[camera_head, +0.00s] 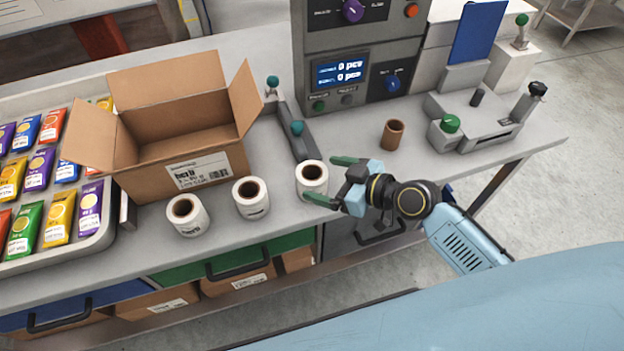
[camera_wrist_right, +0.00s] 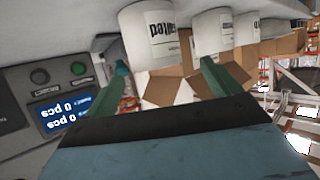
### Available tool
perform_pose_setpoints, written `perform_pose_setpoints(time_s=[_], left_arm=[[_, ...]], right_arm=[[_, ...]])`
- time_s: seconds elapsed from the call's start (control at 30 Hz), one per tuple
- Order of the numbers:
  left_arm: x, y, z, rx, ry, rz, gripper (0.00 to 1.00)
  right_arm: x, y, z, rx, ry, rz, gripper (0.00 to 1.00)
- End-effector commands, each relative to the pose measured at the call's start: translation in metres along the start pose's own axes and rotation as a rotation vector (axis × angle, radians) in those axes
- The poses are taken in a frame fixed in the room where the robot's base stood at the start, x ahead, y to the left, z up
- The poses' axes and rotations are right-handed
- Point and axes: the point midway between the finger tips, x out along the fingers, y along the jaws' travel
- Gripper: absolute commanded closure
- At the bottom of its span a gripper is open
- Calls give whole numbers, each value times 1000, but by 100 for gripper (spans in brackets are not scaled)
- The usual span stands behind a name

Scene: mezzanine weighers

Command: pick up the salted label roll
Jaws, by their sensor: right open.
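Three white label rolls with brown cores stand in a row on the bench. The right-hand one (camera_head: 312,184) is in front of my right gripper (camera_head: 332,180). In the right wrist view the picture is upside down, and this salted label roll (camera_wrist_right: 155,38) carries dark lettering that reads like "salted". My right gripper is open, with one green finger to the far side and one to the near side of the roll's right part. Whether the fingers touch it I cannot tell. The middle roll (camera_head: 251,198) and left roll (camera_head: 187,215) stand apart from it. My left gripper is out of view.
An open cardboard box (camera_head: 178,135) stands behind the rolls. A tray (camera_head: 103,232) of colourful packets is at left. A grey weigher (camera_head: 350,70) with a lit display stands behind. A brown cup-like tube (camera_head: 393,135) and a grey fixture (camera_head: 475,122) are at right.

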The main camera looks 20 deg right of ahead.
Motion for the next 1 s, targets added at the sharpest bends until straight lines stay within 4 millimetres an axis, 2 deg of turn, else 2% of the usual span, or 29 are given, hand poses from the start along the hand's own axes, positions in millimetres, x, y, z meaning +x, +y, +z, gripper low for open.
perform_pose_setpoints(time_s=[0.4,0.7,1.0], left_arm=[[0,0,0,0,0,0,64],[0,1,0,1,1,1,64],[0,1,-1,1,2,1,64]], right_arm=[[48,5,8,2,0,0,11],[51,5,8,1,-1,0,12],[51,5,8,1,-1,0,51]])
